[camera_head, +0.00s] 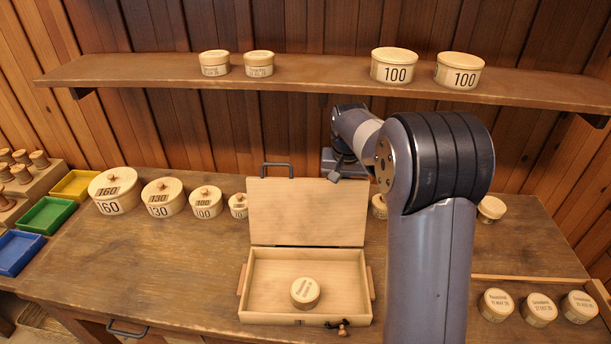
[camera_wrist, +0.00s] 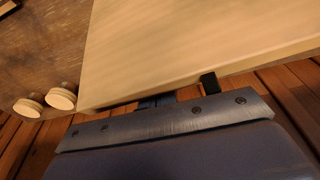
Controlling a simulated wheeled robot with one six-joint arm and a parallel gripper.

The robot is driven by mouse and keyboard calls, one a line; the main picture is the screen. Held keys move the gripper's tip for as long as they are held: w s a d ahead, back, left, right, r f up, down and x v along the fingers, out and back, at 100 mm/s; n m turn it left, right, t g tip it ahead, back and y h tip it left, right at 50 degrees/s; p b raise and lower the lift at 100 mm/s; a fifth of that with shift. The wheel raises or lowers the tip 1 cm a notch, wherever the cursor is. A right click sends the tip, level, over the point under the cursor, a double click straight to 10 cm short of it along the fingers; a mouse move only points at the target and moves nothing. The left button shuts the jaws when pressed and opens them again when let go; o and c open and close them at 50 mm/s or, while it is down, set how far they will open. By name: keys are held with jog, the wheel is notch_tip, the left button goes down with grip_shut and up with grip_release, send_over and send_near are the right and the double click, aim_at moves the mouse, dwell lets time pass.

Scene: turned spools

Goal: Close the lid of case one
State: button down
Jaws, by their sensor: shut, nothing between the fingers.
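The wooden case (camera_head: 258,317) stands on the bench with its lid (camera_head: 305,212) raised about upright at the back edge. A dark handle (camera_head: 277,165) sits on the lid's top edge. One round lidded box (camera_head: 305,292) is inside the case. My gripper (camera_head: 333,177) is at the lid's top right corner, partly hidden by the lid and my arm. In the wrist view the lid (camera_wrist: 200,45) fills the upper part, and my shut, empty fingers (camera_wrist: 157,100) are close to its edge. I cannot tell if they touch it.
Round boxes marked 160 (camera_head: 115,192) and 130 (camera_head: 163,198) and smaller ones stand left of the case. Several round boxes (camera_head: 538,309) are at the right. A shelf (camera_head: 320,88) with round boxes spans above. Coloured trays (camera_head: 47,215) are far left.

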aim_at(345, 199)
jog(key=shift+s+a+f+b, duration=0.15)
jog(key=shift+s+b, duration=0.3)
jog(key=shift+s, duration=0.8)
jog(key=shift+s+a+f+b, duration=0.15)
jog(key=shift+s+b, duration=0.3)
jog(key=shift+s, duration=0.75)
jog(key=shift+s+a+b, duration=0.2)
jog(key=shift+s+b, duration=0.65)
jog(key=shift+s, duration=1.85)
jog(key=shift+r, duration=0.2)
jog(key=shift+w+r, duration=0.1)
jog(key=shift+w, duration=0.1)
jog(key=shift+r, duration=0.1)
